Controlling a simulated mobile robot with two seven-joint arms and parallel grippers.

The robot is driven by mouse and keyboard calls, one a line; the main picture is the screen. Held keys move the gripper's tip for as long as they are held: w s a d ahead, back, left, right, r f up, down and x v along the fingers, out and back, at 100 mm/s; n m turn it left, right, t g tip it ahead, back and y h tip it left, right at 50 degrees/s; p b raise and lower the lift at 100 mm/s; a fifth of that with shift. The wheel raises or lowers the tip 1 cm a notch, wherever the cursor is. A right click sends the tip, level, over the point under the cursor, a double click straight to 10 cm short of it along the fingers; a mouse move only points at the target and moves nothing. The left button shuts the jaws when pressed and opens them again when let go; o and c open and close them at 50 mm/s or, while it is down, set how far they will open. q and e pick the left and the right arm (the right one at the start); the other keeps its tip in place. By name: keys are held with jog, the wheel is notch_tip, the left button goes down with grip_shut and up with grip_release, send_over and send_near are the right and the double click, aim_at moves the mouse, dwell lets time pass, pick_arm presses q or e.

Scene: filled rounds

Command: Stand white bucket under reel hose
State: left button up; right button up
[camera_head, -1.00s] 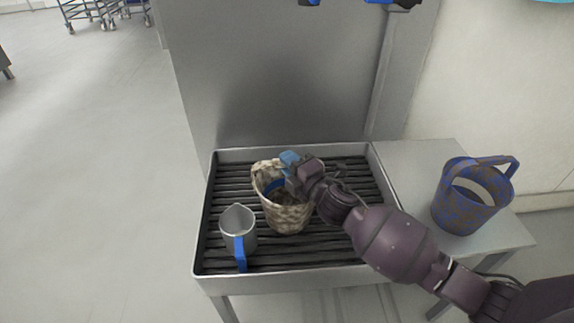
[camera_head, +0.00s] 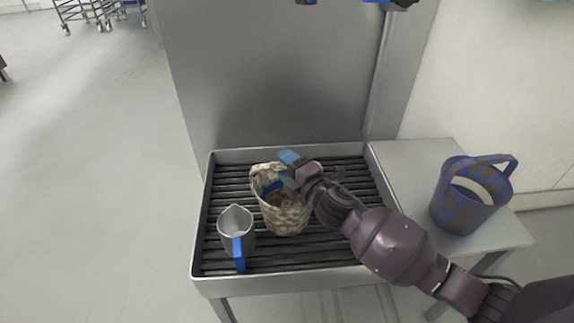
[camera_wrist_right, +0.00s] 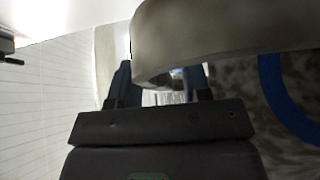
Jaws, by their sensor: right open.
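A bucket mottled off-white and brown (camera_head: 287,216) stands upright on the slatted grate of the metal stand, with a blue band showing inside it. Its pale rim and mottled wall (camera_wrist_right: 225,35) fill the upper right of the wrist view. My right gripper (camera_head: 286,168) is at the bucket's upper edge. Its two dark fingers (camera_wrist_right: 162,85) are apart, with the rim close in front of them; I cannot tell if they touch it. Blue fittings (camera_head: 306,2) show at the top edge of the head view, mostly cut off; I cannot tell if they belong to the reel hose. My left gripper is not in view.
A metal jug with a blue handle (camera_head: 236,225) stands on the grate, left of the bucket. A blue and brown mottled bucket (camera_head: 462,211) stands on the side table (camera_head: 405,158) at right. A tall metal panel (camera_head: 280,80) rises behind the grate (camera_head: 326,262).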

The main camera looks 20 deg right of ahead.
jog(key=shift+s+d+r, duration=0.1)
jog(key=shift+s+r, duration=0.05)
jog(key=shift+s, duration=0.15)
jog(key=s+d+f+m+g+h, duration=0.1)
jog(key=s+f+m, duration=0.4)
jog(key=s, duration=0.7)
jog(key=s+d+f+m+g+h+p, duration=0.1)
jog(key=s+f+m, duration=0.4)
jog(key=s, duration=0.8)
jog(key=s+d+f+m+g+h, duration=0.3)
jog(key=s+d+f+m+g, duration=0.1)
jog(key=s+m, duration=0.6)
jog(key=shift+s+d+f+g, duration=0.4)
jog(key=shift+s+g, duration=0.1)
jog(key=shift+s, duration=0.75)
